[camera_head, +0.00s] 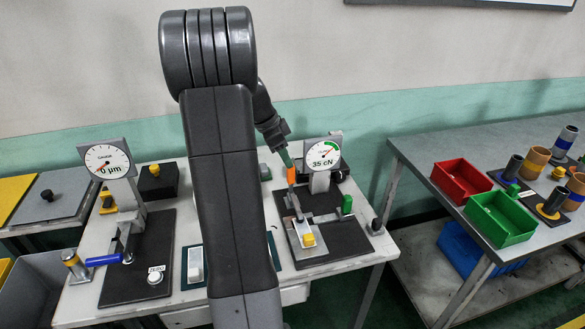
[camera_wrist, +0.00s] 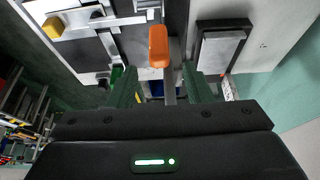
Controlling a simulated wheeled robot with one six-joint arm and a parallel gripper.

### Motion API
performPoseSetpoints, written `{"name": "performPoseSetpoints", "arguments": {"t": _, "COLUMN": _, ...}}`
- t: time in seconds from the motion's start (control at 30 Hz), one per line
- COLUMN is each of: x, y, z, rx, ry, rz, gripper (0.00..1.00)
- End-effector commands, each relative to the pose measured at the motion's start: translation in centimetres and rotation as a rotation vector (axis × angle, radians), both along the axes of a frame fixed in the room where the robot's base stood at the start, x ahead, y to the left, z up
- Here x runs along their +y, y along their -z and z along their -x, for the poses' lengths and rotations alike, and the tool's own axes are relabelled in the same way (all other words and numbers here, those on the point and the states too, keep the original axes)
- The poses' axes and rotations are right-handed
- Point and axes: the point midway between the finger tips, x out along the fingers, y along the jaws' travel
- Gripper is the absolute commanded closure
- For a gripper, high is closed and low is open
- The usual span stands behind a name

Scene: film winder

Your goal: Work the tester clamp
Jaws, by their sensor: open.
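The tester (camera_head: 350,243) is a dark plate on the right side of the near table. It carries a dial (camera_head: 324,155) reading 35 cN and metal clamp parts. The clamp's orange handle (camera_head: 291,174) stands up left of the dial. In the wrist view the orange handle (camera_wrist: 158,45) lies between the lines of my two green fingers, near their tips. My gripper (camera_head: 285,158) is open just above the orange handle, with gaps on both sides in the wrist view. Contact with the handle cannot be told. My arm covers the middle of the table.
A second dial gauge (camera_head: 106,160) with a blue-handled part (camera_head: 103,261) stands on the left of the table. A green block (camera_head: 347,204) and a yellow knob (camera_head: 308,240) are on the tester. Red (camera_head: 463,180) and green (camera_head: 502,216) bins sit on the right table.

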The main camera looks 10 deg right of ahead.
Motion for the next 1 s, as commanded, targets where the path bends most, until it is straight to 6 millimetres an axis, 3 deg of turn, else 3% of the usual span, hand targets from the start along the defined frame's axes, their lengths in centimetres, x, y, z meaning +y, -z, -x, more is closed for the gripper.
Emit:
{"name": "performPoseSetpoints", "arguments": {"t": 0.3, "x": -2.1, "y": 5.0, "z": 0.0, "rx": 0.004, "ry": -0.001, "rz": 0.0, "gripper": 0.55}}
{"name": "performPoseSetpoints", "arguments": {"t": 0.77, "x": -2.6, "y": 6.2, "z": -0.1, "rx": -0.001, "ry": 0.0, "rz": -0.001, "gripper": 0.55}}
{"name": "performPoseSetpoints", "arguments": {"t": 1.0, "x": -2.5, "y": 6.2, "z": -0.1, "rx": -0.001, "ry": -0.001, "rz": -0.001, "gripper": 1.0}}
